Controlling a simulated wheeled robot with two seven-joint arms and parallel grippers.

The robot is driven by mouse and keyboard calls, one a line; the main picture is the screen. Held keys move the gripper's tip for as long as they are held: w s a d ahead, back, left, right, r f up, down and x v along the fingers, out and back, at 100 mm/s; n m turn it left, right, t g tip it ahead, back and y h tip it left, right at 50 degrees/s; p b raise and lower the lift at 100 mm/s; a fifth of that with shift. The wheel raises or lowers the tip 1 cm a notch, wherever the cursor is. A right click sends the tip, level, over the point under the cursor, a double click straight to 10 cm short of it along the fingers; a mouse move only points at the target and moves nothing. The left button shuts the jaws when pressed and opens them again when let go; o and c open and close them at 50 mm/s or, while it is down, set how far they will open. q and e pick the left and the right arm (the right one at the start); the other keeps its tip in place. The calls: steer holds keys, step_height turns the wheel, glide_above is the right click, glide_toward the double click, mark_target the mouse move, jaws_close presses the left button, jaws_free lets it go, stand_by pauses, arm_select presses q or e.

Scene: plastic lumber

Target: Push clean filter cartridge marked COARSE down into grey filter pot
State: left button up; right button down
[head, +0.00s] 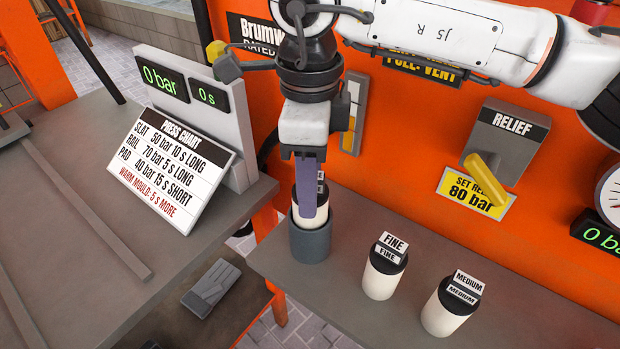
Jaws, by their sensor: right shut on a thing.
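My right gripper (309,205) points straight down over the grey filter pot (310,244), at the left end of the grey ledge. It is shut on a white cartridge (312,222) with a dark top. The cartridge is upright, with its lower part inside the pot and its upper part standing above the rim. The purple finger covers most of its label, so I cannot read the marking. How deep it sits inside is hidden by the pot wall. My left gripper is not in view.
The FINE cartridge (381,279) and the MEDIUM cartridge (447,309) stand on the ledge to the right. An orange panel with a yellow relief lever (487,181) rises behind. The press chart (172,165) and display (190,90) stand on the left bench. A gap separates bench and ledge.

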steer(key=shift+f, duration=0.1)
steer(key=shift+f+b, duration=1.55)
steer(key=shift+f, duration=0.25)
stand_by(0.4)
steer(key=c, duration=0.9)
jaws_free()
steer(key=shift+c, duration=0.2)
steer(key=shift+o, duration=0.3)
